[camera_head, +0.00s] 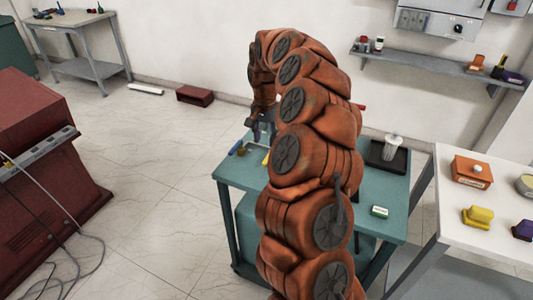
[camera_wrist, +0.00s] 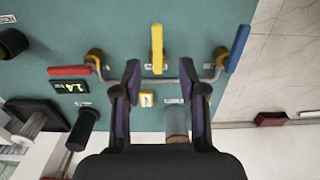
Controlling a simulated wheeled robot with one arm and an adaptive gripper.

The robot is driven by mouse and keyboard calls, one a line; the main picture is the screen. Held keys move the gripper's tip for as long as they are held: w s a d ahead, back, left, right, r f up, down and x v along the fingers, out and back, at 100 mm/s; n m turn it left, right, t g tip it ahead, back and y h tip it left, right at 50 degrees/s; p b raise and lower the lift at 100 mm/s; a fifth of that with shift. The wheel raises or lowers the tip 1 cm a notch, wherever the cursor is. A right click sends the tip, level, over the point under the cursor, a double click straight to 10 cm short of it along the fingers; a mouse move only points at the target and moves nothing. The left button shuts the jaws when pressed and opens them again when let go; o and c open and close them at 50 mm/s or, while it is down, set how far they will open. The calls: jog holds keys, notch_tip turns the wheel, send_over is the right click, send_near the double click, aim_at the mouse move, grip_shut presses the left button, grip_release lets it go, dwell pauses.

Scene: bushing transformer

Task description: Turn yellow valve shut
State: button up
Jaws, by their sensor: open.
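In the wrist view the yellow valve handle (camera_wrist: 157,46) points straight up, crosswise to the thin metal pipe (camera_wrist: 169,80) below it. Its brass body lies partly behind the handle. My gripper (camera_wrist: 160,72) is open, with one purple-lined finger on each side below the handle; nothing is between the fingers at the handle, and no contact shows. In the head view my gripper (camera_head: 262,128) is over the back left of the teal table (camera_head: 228,179), and a bit of yellow (camera_head: 266,158) shows beside my arm, which hides most of the valves.
A red handle (camera_wrist: 69,71) lies sideways to the left, and a tilted blue handle (camera_wrist: 239,48) stands to the right. A white table (camera_head: 485,238) stands at right.

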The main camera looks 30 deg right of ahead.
aim_at(267, 158)
jog(key=shift+d+f, duration=0.25)
jog(key=shift+d, duration=0.15)
jog(key=shift+f+p, duration=1.5)
jog(key=shift+f, duration=2.3)
grip_shut()
